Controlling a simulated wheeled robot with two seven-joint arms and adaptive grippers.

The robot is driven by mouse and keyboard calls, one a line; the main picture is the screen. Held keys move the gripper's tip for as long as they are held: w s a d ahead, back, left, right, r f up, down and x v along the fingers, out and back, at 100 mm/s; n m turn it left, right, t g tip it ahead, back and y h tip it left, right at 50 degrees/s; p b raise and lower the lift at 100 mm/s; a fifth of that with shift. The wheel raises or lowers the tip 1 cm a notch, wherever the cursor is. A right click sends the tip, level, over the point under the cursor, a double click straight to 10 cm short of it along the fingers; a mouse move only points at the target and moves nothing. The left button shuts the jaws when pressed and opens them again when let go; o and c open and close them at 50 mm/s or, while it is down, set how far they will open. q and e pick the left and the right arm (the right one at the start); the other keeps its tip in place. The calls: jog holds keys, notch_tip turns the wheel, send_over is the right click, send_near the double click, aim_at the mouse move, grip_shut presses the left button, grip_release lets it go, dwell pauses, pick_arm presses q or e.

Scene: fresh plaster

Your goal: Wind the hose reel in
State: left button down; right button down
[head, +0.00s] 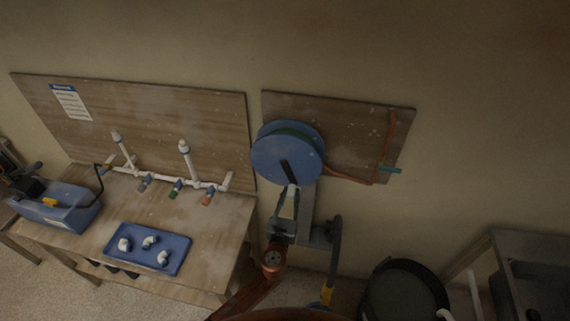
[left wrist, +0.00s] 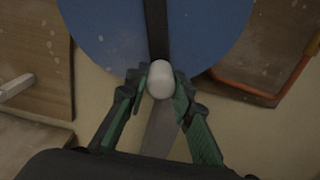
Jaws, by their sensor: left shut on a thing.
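The hose reel (head: 280,158) is a blue disc on a wooden board (head: 345,118) on the wall. A dark crank arm (head: 287,172) crosses its face and points down. My left gripper (head: 290,196) is at the crank's lower end, shut on the pale crank knob. In the left wrist view the white knob (left wrist: 160,80) sits between the green-padded fingers (left wrist: 160,88). An orange hose (head: 345,176) leaves the reel to the right, then bends up the board. My right gripper is not in view.
The wall right of the board is clear.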

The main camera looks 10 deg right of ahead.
pick_arm(q)
jog(key=shift+d+r, duration=0.15)
jog(key=shift+r, duration=0.4)
jog(key=a, duration=0.1)
jog(key=w+a, duration=0.1)
jog(key=a, duration=0.1)
jog(key=shift+w+a+f, duration=0.15)
jog(key=shift+a+f, duration=0.15)
jog(key=c, duration=2)
grip_release()
jog(key=o, duration=0.4)
jog(key=shift+a+f, duration=0.1)
jog(key=shift+f, duration=0.2)
